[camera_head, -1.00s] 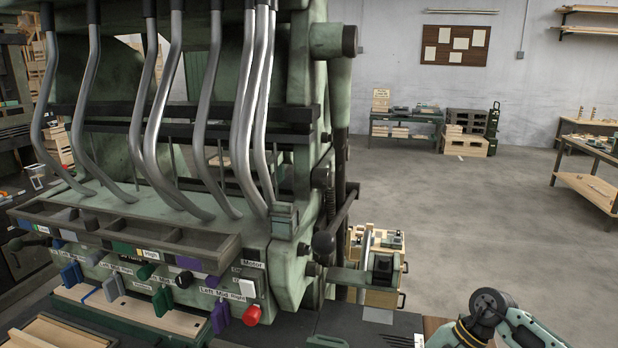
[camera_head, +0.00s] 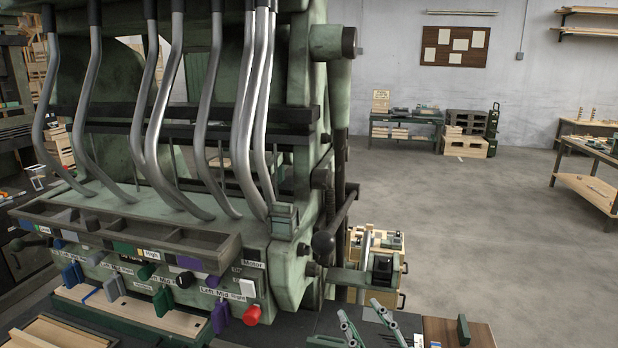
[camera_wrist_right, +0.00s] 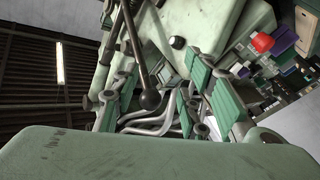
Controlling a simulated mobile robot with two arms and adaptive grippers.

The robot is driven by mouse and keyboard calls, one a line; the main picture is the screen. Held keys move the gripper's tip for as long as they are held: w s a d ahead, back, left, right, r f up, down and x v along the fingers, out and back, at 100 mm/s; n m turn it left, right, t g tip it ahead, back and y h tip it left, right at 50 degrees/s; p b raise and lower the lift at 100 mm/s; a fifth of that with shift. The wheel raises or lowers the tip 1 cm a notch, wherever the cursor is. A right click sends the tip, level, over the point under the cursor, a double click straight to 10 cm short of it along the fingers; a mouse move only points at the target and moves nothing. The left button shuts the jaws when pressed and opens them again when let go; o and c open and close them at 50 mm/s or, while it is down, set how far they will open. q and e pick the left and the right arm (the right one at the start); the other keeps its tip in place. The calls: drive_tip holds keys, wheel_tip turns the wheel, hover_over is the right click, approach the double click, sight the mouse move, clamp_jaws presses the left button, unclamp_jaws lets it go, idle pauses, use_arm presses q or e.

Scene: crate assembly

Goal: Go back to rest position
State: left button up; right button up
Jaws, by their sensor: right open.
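My right gripper (camera_head: 364,314) shows at the bottom edge of the head view, right of the big green machine (camera_head: 290,262). Its two green-padded fingers are apart, with nothing seen between them. In the right wrist view the open fingers (camera_wrist_right: 166,98) stand wide, with the machine and its bent metal tubes (camera_wrist_right: 178,118) behind them. A black ball-ended lever (camera_wrist_right: 149,98) also shows in front of the machine there. The rest of my right arm is out of the head view. My left gripper is in neither view.
The machine carries coloured levers and a red knob (camera_head: 252,315) on its front. A small wooden drawer unit (camera_head: 384,299) stands by its right side. A dark worktop lies below. Open floor (camera_head: 470,230) spreads to the right, with a wooden table (camera_head: 588,190) at the far right.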

drive_tip(key=s+d+f+m+g+h, duration=0.3)
drive_tip(key=s+d+f+m+h, duration=0.15)
drive_tip(key=f, duration=0.25)
drive_tip(key=s+d+f+m+g+h, duration=0.3)
drive_tip(key=s+d+f, duration=0.2)
drive_tip(key=s+f, duration=0.15)
drive_tip(key=s+f+g, duration=0.5)
drive_tip(key=s, duration=0.5)
drive_tip(key=s+f+g, duration=0.4)
drive_tip(key=s+f, duration=0.1)
drive_tip(key=s, duration=0.5)
wheel_tip(320, 180, down, 29)
drive_tip(key=s+g+b, duration=0.1)
drive_tip(key=s+b, duration=0.1)
drive_tip(key=b, duration=0.1)
drive_tip(key=s+d+f+g+b, duration=0.1)
drive_tip(key=s+d+f, duration=0.2)
drive_tip(key=s+f, duration=1.3)
drive_tip(key=shift+s+f+b, duration=0.15)
drive_tip(key=shift+f+b, duration=0.25)
drive_tip(key=shift+f, duration=0.2)
